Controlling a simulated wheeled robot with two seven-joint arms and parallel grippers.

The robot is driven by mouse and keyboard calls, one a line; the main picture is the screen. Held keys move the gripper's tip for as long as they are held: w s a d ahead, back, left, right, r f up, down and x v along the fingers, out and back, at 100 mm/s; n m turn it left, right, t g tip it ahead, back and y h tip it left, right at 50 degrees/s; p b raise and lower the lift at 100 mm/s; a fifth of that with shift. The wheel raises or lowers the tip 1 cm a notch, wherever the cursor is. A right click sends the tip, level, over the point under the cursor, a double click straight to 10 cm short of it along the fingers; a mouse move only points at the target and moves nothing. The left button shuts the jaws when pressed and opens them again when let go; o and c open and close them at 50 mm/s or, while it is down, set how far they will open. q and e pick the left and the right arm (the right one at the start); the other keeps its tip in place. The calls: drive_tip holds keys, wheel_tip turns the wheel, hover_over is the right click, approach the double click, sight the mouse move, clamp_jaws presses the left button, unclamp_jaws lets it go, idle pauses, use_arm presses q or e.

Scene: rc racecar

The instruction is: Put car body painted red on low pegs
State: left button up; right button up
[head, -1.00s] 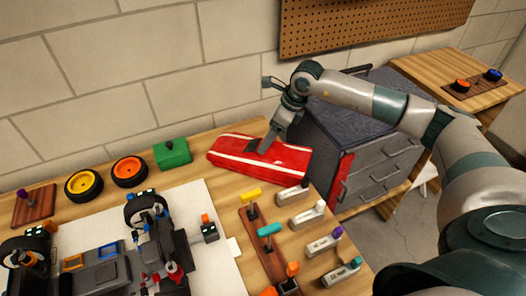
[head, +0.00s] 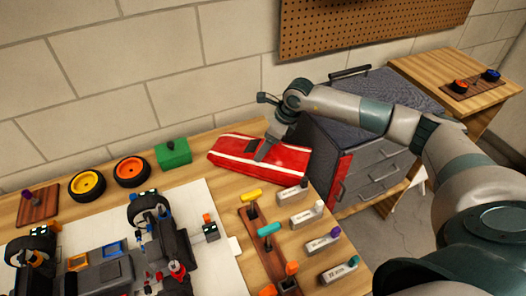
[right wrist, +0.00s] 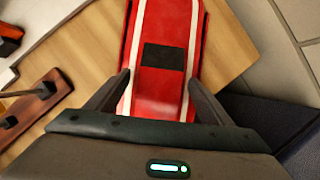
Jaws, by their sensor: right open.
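The red car body (head: 262,155), with white stripes and a dark window patch, lies on the wooden table near the wall. It also shows in the right wrist view (right wrist: 166,28). My right gripper (head: 262,152) is at the right part of the car body; in the right wrist view its open fingers (right wrist: 157,80) stand on either side of the body. The car chassis (head: 120,260) with wheels and low pegs sits on a white sheet at the lower left. My left gripper is not in view.
Several labelled grey blocks (head: 309,216) and a wooden peg strip (head: 262,245) lie in front of the car body. A green box (head: 173,153) and loose wheels (head: 131,171) stand to its left. A grey drawer cabinet (head: 372,180) is beside the table.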

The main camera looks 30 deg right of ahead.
drive_tip(key=shift+w+f, duration=0.15)
drive_tip(key=shift+f, duration=0.15)
drive_tip(key=c, duration=1.3)
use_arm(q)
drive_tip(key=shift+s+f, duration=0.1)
use_arm(e)
drive_tip(key=shift+o, duration=0.2)
drive_tip(key=shift+r, duration=0.15)
drive_tip(key=shift+r, duration=0.6)
wheel_tip(320, 180, up, 4)
drive_tip(key=shift+r+b, duration=0.1)
drive_tip(key=shift+b, duration=0.75)
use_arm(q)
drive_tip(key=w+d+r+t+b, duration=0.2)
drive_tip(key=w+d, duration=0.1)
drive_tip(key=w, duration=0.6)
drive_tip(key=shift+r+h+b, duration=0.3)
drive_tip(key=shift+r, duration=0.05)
use_arm(e)
wheel_tip(320, 180, up, 12)
drive_tip(key=shift+r, duration=0.15)
